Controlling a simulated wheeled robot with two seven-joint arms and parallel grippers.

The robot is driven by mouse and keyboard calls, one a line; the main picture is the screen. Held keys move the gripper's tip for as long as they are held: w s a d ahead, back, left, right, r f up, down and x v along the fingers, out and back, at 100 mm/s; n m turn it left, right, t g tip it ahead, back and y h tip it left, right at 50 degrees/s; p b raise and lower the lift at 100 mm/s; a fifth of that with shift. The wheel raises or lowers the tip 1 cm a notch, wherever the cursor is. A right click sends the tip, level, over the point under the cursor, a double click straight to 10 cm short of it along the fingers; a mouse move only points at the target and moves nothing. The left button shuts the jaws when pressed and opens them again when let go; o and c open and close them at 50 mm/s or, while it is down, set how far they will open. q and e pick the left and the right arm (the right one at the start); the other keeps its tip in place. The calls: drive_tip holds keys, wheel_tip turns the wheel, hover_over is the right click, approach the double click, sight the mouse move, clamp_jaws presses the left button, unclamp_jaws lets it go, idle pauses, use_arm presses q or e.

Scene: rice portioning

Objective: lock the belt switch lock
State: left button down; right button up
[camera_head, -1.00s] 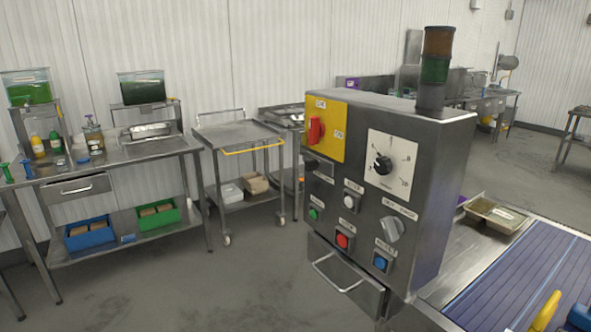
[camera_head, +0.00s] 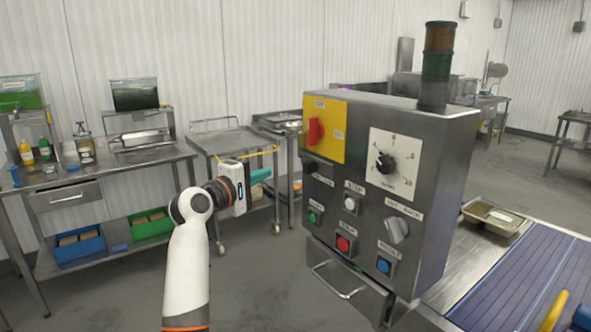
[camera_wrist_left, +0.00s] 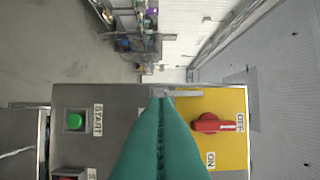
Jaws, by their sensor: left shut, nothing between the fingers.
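The belt switch is a red handle (camera_head: 315,131) on a yellow plate (camera_head: 331,112) at the upper left of the grey control box. In the left wrist view the red handle (camera_wrist_left: 212,124) lies right of my fingers, between the OFF and ON labels. A grey metal bar (camera_wrist_left: 187,93) shows beside the fingertips at the plate's edge; it may be the lock. A dark fitting (camera_head: 318,166) sits below the plate in the head view. My left gripper (camera_head: 262,175) is shut and empty, left of the box. Its teal fingers cover part of the panel in the wrist view.
The control box (camera_head: 460,170) carries a dial (camera_head: 386,163), several buttons and a lamp tower (camera_head: 437,65). A drawer handle (camera_head: 335,280) sticks out below. A steel cart (camera_head: 232,140) stands behind my gripper. The blue conveyor (camera_head: 520,285) lies at right.

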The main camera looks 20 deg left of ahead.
sight(305, 153)
use_arm(q)
drive_tip(key=shift+w, duration=0.15)
drive_tip(key=p+x, duration=0.3)
drive_tip(key=x, duration=0.7)
drive_tip(key=s+d+p, duration=0.1)
drive_tip(key=s+d, duration=0.1)
drive_tip(key=d, duration=0.1)
drive_tip(key=shift+s+d+f+p, duration=0.1)
drive_tip(key=shift+s+p, duration=0.3)
